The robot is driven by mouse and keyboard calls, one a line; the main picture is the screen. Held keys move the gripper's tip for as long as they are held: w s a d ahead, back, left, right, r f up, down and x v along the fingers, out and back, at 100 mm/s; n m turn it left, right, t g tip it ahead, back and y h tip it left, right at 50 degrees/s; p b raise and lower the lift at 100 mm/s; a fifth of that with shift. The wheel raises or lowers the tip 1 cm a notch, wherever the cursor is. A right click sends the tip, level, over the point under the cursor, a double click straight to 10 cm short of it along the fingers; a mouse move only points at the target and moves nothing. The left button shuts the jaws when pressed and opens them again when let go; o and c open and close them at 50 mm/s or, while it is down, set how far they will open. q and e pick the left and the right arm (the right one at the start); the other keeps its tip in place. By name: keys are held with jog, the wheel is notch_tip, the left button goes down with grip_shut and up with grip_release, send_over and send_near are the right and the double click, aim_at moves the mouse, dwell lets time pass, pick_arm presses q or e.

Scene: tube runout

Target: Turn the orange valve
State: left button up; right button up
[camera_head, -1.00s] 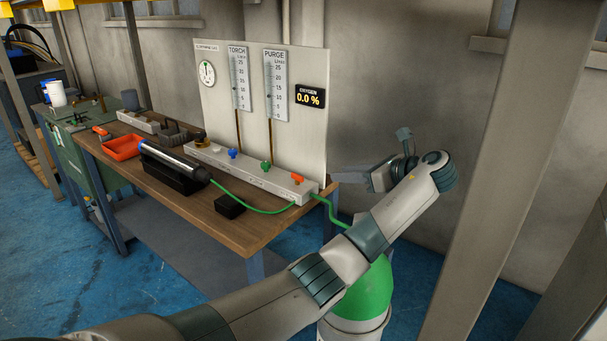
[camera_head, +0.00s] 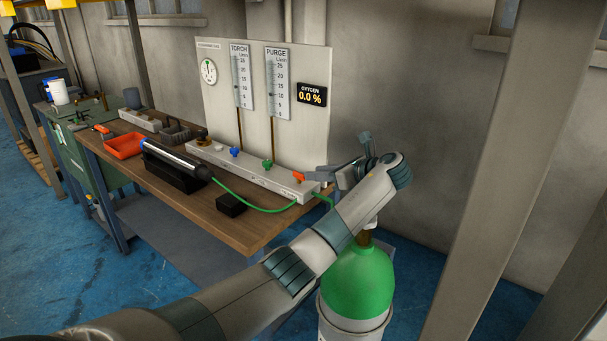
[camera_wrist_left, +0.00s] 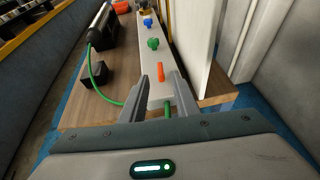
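The orange valve (camera_head: 299,176) is a small handle at the right end of the white manifold block (camera_head: 252,172) on the bench. In the left wrist view the orange valve (camera_wrist_left: 160,72) stands ahead of and between the fingertips. My left gripper (camera_head: 310,175) comes from the right, its fingers close to the valve. In the left wrist view the left gripper (camera_wrist_left: 160,88) is open, with a finger to each side and nothing held. I cannot tell whether either finger touches the valve. My right gripper does not show.
A blue valve (camera_head: 235,152) and a green valve (camera_head: 267,164) sit along the same block. The gauge panel (camera_head: 310,130) rises right behind it. A green hose (camera_head: 262,209) and black box (camera_head: 231,205) lie in front. A green gas cylinder (camera_head: 358,280) stands below my arm.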

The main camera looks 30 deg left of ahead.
aim_at(299, 173)
pick_arm(q)
jog(key=x, duration=0.6)
jog(key=shift+a+f, duration=0.1)
jog(key=shift+a, duration=0.25)
grip_shut()
